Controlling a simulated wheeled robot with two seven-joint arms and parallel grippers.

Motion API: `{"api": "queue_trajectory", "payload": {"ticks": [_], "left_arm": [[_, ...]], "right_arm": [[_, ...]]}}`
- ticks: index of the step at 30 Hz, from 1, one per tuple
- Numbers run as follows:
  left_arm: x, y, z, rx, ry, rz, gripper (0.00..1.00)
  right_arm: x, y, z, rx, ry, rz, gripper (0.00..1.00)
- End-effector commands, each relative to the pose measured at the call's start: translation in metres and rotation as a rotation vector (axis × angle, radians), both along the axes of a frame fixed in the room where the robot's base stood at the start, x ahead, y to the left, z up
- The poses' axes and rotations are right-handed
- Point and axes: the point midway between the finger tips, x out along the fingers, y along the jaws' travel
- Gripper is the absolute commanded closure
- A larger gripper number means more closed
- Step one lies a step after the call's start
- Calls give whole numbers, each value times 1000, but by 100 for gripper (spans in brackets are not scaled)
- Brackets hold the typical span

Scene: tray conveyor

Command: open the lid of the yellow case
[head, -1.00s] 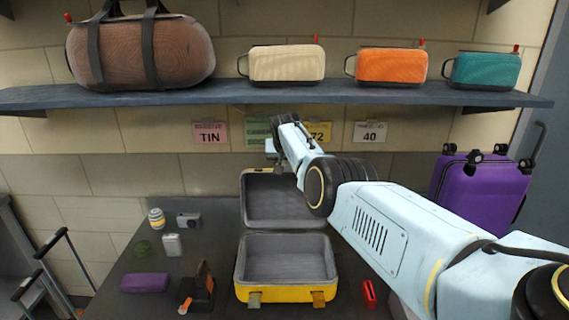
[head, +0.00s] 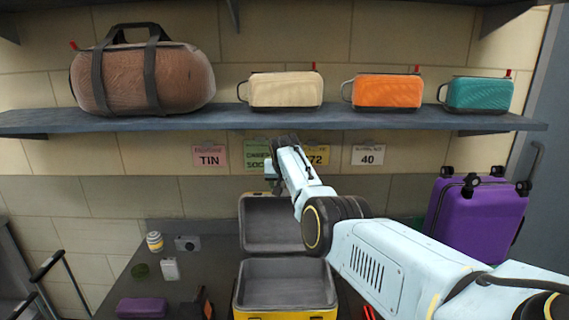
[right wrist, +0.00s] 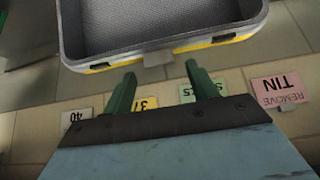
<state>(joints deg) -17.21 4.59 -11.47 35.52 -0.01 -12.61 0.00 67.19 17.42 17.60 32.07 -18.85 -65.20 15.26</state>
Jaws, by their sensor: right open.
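The yellow case (head: 242,312) stands on the dark table, and its grey inside is bare. Its lid (head: 270,222) is raised at the back with its grey lining facing me. My right gripper (head: 272,178) is at the lid's upper edge, small and partly hidden by my arm in the head view. In the right wrist view, its two green fingers (right wrist: 162,85) are apart with nothing between them. The lid's yellow-edged rim (right wrist: 210,40) lies just beyond the fingertips; I cannot tell whether they touch it. My left gripper is not in view.
A purple suitcase (head: 478,215) stands at the right. A shelf (head: 230,123) above carries a brown duffel (head: 145,78) and several small bags. Labels hang on the wall behind the lid. A camera (head: 187,243), a striped jar (head: 154,241) and a purple box (head: 141,308) lie left of the case.

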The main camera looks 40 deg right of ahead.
Motion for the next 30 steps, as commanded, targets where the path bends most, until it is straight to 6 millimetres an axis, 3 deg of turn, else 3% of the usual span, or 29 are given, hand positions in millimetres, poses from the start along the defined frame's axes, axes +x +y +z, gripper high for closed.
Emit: {"api": "queue_trajectory", "payload": {"ticks": [4,24,30], "left_arm": [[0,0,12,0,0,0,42],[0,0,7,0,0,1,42],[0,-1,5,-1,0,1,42]], "right_arm": [[-6,5,11,0,-1,1,42],[-46,37,83,-2,-7,2,42],[-54,42,95,-3,-4,1,42]]}}
